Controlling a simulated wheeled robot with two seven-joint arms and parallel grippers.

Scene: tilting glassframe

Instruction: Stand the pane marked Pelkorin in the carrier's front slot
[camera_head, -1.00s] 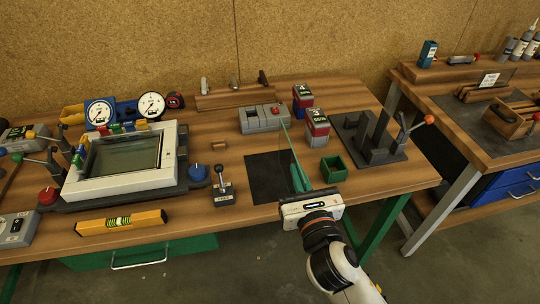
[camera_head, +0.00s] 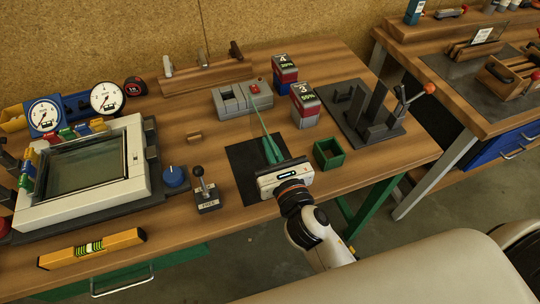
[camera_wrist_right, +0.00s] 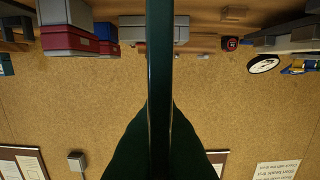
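My right gripper (camera_head: 272,158) is over the dark mat (camera_head: 243,158) at the bench's front edge, its green fingers pointing away from me. A thin, clear pane with a greenish edge (camera_head: 259,118) rises from between the fingers, seen nearly edge-on. In the right wrist view the pane's edge (camera_wrist_right: 160,60) runs upright between the dark fingers. No marking on it can be read. On the right-hand bench, a clear pane with a white label (camera_head: 483,35) stands at a wooden slotted block (camera_head: 470,50); its words are too small to read. A wooden carrier-like piece (camera_head: 510,76) sits in front of it. My left gripper is out of view.
A green open box (camera_head: 328,153), red-and-grey boxes (camera_head: 305,105) and a dark fixture with an orange-knobbed lever (camera_head: 385,112) stand right of the gripper. A black-knobbed lever (camera_head: 205,190) is left of it. A gap separates the two benches.

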